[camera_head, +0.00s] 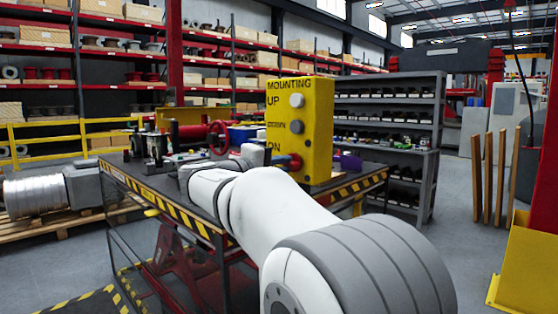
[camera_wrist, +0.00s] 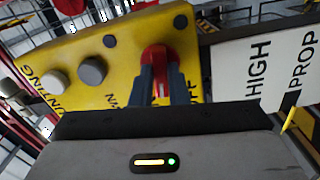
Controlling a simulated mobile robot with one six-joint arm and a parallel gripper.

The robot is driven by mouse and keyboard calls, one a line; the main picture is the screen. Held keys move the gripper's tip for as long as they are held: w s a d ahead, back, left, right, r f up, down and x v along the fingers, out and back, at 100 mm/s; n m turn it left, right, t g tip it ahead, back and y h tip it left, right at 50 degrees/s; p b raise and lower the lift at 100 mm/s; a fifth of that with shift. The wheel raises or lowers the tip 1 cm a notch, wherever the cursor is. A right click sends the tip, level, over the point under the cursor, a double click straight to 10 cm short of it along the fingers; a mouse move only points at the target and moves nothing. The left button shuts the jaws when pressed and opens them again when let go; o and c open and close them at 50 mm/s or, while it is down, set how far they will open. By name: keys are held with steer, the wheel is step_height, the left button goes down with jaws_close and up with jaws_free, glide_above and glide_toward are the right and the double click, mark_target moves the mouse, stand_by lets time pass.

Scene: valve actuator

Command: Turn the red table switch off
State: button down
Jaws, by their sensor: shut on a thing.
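The red table switch (camera_wrist: 158,54) is a red rotary knob on the yellow control box (camera_wrist: 120,52). In the wrist view, my gripper (camera_wrist: 162,80) has its two dark fingers on either side of the knob's handle, shut on it. Part of the word OFF shows right of the fingers; they hide part of the knob. In the head view, the yellow box (camera_head: 316,130) stands upright, marked MOUNTING, UP, DOWN and ON. The red knob (camera_head: 296,162) shows low on its face, behind my white arm.
Two round buttons sit above the switch, a pale one (camera_head: 297,101) and a grey one (camera_head: 296,127). The table (camera_head: 160,190) has striped edges and carries a red handwheel (camera_head: 219,137) and small parts. A white HIGH label (camera_wrist: 256,68) is beside the box.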

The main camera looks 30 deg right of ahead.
steer(key=shift+n+p, duration=4.15)
steer(key=shift+n, duration=1.15)
steer(key=c, duration=1.5)
jaws_free()
steer(key=shift+f, duration=0.1)
steer(key=shift+o, duration=0.5)
